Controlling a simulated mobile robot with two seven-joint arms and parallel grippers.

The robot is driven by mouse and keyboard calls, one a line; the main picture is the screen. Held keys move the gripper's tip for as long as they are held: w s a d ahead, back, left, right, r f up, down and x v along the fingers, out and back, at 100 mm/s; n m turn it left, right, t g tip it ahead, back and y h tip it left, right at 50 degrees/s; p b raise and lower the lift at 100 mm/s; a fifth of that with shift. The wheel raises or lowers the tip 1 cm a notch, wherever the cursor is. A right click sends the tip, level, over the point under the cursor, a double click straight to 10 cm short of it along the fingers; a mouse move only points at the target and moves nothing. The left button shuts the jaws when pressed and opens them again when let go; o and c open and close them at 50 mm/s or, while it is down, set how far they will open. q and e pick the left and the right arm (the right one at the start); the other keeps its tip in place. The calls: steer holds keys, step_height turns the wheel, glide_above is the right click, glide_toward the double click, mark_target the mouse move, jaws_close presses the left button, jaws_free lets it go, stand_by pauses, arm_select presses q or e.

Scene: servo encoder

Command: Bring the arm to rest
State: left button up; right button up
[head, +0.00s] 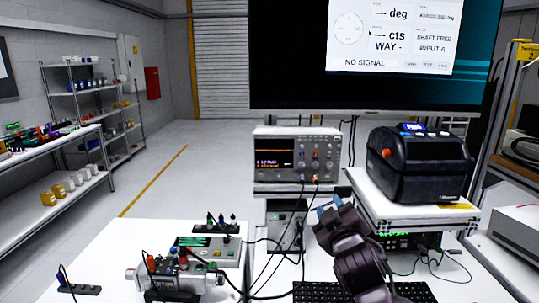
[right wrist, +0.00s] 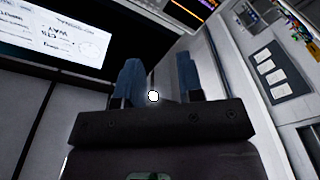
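My right arm reaches up from the bottom edge in the head view, dark and bent. Its gripper (head: 328,207) is raised in front of the oscilloscope stand, above the right bench part. In the right wrist view the two blue fingers (right wrist: 160,80) stand apart with a gap between them. A small white round spot (right wrist: 153,96) shows in that gap; I cannot tell what it is. No object is seen held. My left arm and gripper are not in view.
A servo assembly (head: 172,277) and a green-display box (head: 207,251) sit on the left bench with loose cables. An oscilloscope (head: 296,154) stands behind my gripper. A black label printer (head: 418,165) is close on the right, a keyboard (head: 415,291) below. A monitor (head: 300,60) hangs above.

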steer(key=s+d+f+m+g, duration=0.1)
steer(key=s+d+f+m, duration=0.25)
steer(key=f, duration=0.65)
steer(key=s+d+f+m+g, duration=0.1)
steer(key=s+d+f+m, duration=0.3)
steer(key=f, duration=0.6)
steer(key=s+d+f+g, duration=0.2)
steer(key=s+d+f, duration=0.1)
steer(key=s+f, duration=0.6)
steer(key=s+d+f+g+h+b, duration=0.1)
steer(key=s+d+f+g, duration=0.2)
steer(key=s+f, duration=0.6)
steer(key=s, duration=0.4)
steer(key=shift+d+h, duration=0.25)
steer(key=shift+h, duration=0.05)
steer(key=shift+a+f+m, duration=0.1)
steer(key=shift+a+m, duration=0.1)
steer(key=shift+m, duration=0.05)
